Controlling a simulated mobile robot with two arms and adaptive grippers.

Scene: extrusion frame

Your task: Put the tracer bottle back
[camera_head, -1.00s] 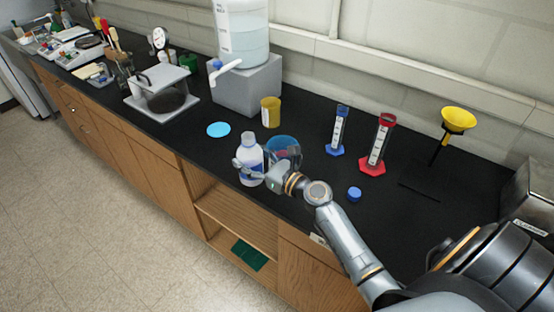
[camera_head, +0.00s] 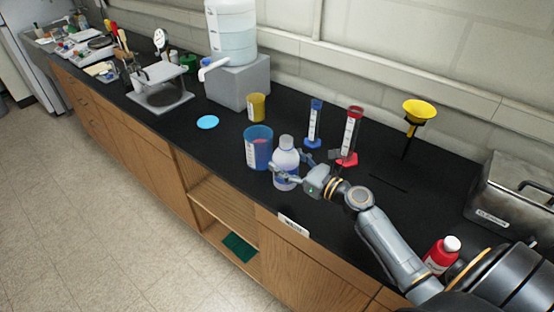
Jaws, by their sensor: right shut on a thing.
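A white bottle with a blue-purple label (camera_head: 287,157) stands upright between the fingers of my right gripper (camera_head: 284,178), which is shut on it near the front edge of the black bench. I cannot tell whether its base touches the bench. A red bottle with a white cap (camera_head: 440,256) is at the lower right, partly hidden by my arm. No readable label shows which one is the tracer bottle. My left gripper is out of view.
A blue-tinted beaker (camera_head: 258,146) stands just left of the held bottle. Blue (camera_head: 314,123) and red (camera_head: 351,134) cylinders are behind it. A yellow funnel (camera_head: 422,110) and metal box (camera_head: 515,196) are right. A green mat (camera_head: 239,247) lies on the open lower shelf.

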